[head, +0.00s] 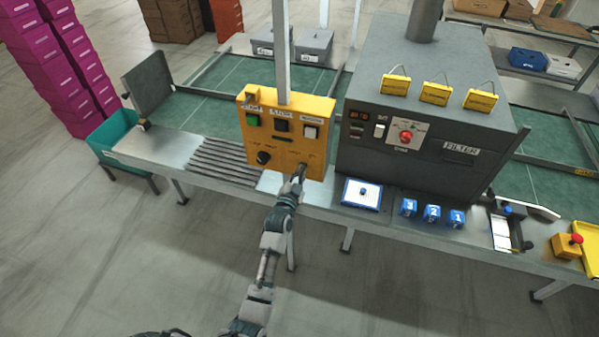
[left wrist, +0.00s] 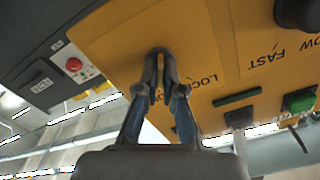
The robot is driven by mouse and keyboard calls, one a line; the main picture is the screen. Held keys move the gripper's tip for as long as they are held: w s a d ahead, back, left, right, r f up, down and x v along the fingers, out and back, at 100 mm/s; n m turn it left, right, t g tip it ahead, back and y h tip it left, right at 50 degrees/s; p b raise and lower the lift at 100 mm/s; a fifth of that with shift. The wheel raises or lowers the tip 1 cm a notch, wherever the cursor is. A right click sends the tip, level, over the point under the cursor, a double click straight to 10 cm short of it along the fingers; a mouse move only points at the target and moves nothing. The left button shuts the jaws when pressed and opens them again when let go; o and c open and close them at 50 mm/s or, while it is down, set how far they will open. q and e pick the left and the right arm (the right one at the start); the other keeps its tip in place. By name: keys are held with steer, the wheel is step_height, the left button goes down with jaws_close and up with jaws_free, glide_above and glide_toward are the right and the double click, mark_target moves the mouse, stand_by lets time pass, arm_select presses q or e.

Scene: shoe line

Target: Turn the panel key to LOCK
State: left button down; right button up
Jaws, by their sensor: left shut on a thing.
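The yellow control panel (head: 288,147) stands upright on the bench in the head view. It also fills the upper part of the left wrist view (left wrist: 215,60). My left gripper (head: 301,170) is at the panel's lower right corner. In the left wrist view my left gripper (left wrist: 161,55) has its fingertips closed together at the panel face, beside the printed word LOCK (left wrist: 203,78). The panel key is hidden between the fingertips, so its turned position cannot be told. My right gripper is not in view.
A black knob (head: 263,157) sits on the panel, left of my gripper, with a green button (head: 253,119) above. A dark grey filter machine (head: 400,160) stands close on the right. A white tray (head: 362,203) and blue numbered blocks (head: 432,214) lie along the bench's front.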

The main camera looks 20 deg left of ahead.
arm_select(q)
steer(key=n+p, duration=0.1)
steer(key=n, duration=0.3)
steer(key=n+p, duration=0.2)
steer(key=n, duration=0.2)
steer(key=n+p, duration=0.2)
steer(key=n, duration=0.2)
steer(key=shift+s+f+n, duration=0.1)
steer(key=shift+f+n, duration=0.25)
steer(key=shift+n, duration=0.05)
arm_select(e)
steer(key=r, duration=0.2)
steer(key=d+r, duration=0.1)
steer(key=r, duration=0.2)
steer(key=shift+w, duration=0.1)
arm_select(q)
steer(key=shift+f, duration=0.1)
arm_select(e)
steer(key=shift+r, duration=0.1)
arm_select(q)
steer(key=c, duration=1.3)
jaws_free()
steer(key=shift+w, duration=0.2)
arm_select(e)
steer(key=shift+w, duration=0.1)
